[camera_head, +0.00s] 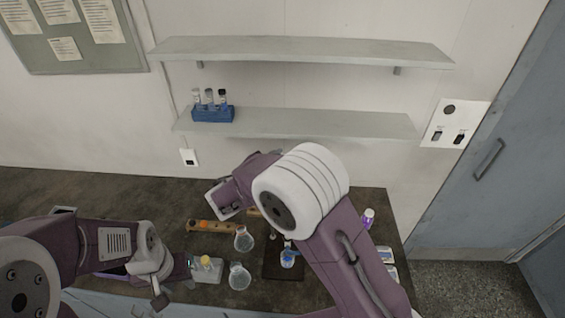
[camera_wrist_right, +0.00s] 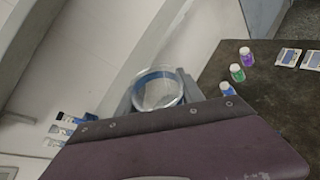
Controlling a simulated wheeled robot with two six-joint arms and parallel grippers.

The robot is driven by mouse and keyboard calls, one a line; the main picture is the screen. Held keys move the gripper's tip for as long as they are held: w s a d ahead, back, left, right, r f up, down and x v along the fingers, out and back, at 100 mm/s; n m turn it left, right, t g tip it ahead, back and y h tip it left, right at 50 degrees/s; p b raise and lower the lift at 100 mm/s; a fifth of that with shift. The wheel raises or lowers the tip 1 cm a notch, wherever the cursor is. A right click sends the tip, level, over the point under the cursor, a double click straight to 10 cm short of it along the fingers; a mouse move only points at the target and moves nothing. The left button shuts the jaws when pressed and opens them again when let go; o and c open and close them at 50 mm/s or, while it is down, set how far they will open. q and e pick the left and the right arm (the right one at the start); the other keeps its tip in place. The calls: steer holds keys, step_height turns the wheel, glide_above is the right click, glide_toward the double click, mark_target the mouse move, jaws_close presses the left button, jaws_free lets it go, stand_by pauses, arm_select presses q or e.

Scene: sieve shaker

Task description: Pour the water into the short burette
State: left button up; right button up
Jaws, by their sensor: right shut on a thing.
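My right gripper (camera_wrist_right: 160,92) is shut on a clear glass vessel (camera_wrist_right: 158,88) with a round, bluish rim. The vessel's mouth faces the wrist camera, and its contents are not clear. I cannot make out a short burette.
A flask with blue liquid (camera_head: 288,258) is by a dark plate. A wooden rack (camera_head: 212,227) and a grey device with a yellow top (camera_head: 206,268) stand left. A purple bottle (camera_head: 368,217) is at right. A blue tube rack (camera_head: 212,114) sits on the lower shelf (camera_head: 300,123).

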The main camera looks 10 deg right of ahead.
steer(key=shift+a+f+m+t+b, duration=0.1)
steer(key=shift+f+m+t+b, duration=0.25)
steer(key=shift+b, duration=0.85)
steer(key=shift+m+t+b, duration=0.15)
steer(key=shift+m+b, duration=0.4)
steer(key=shift+b, duration=0.6)
step_height(320, 180, up, 3)
steer(key=m+t+b, duration=0.1)
steer(key=m+b, duration=0.1)
steer(key=b, duration=0.4)
steer(key=shift+w+m+y, duration=0.1)
steer(key=shift+m+y, duration=0.3)
steer(key=n+g+p, duration=0.1)
steer(key=n+p, duration=0.1)
steer(key=p, duration=0.3)
steer(key=n+g+p, duration=0.1)
steer(key=n+p, duration=0.1)
steer(key=p, duration=0.3)
steer(key=shift+n+h, duration=0.3)
steer(key=shift+h, duration=0.1)
steer(key=shift+s+d+r+n+g+p, duration=0.15)
steer(key=shift+r+n+g+p, duration=0.15)
steer(key=shift+p, duration=0.4)
steer(key=shift+s+r+n+g+p, duration=0.1)
steer(key=shift+r+n+p, duration=0.25)
steer(key=shift+p, duration=0.35)
steer(key=shift+s+d+r+n+g+p, duration=0.1)
steer(key=shift+s+r+n+g+p, duration=0.1)
steer(key=shift+r+p, duration=0.35)
stand_by(1.4)
